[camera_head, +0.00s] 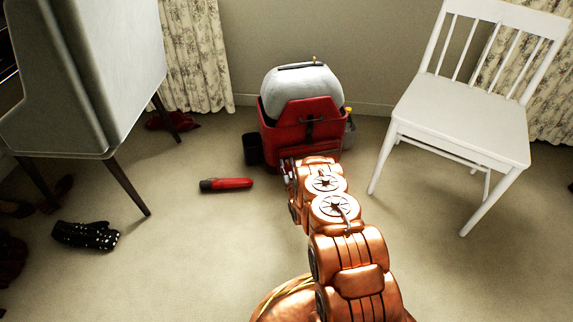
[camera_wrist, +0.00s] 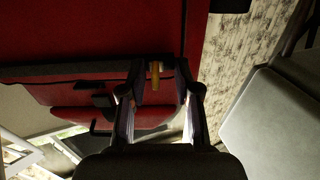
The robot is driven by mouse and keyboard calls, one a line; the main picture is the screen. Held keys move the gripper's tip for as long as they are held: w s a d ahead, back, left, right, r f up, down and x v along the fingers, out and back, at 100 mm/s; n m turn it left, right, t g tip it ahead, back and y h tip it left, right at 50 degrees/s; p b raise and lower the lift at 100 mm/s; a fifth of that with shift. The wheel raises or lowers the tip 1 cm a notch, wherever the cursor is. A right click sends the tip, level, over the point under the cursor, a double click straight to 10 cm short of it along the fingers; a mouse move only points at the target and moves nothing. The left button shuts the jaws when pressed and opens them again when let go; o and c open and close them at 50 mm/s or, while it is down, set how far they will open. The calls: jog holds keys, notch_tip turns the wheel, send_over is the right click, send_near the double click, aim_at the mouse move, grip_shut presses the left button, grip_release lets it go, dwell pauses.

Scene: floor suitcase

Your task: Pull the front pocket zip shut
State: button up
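A small yellow tab (camera_wrist: 155,75), which looks like a zip pull, shows between my fingers there. My gripper (camera_wrist: 161,80) is at the red front with its two fingers apart, one on each side of the tab. I cannot tell whether either finger touches it.
A white chair (camera_head: 465,118) stands to the right, and a grey cabinet on dark legs (camera_head: 95,75) to the left. A red and black cylinder (camera_head: 226,184) and a dark spotted item (camera_head: 86,236) lie on the carpet. Carpet to the left of my arm is partly clear.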

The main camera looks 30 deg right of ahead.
jog(key=v, duration=1.1)
jog(key=shift+s, duration=0.25)
jog(key=shift+w+a, duration=0.1)
jog(key=shift+a, duration=0.05)
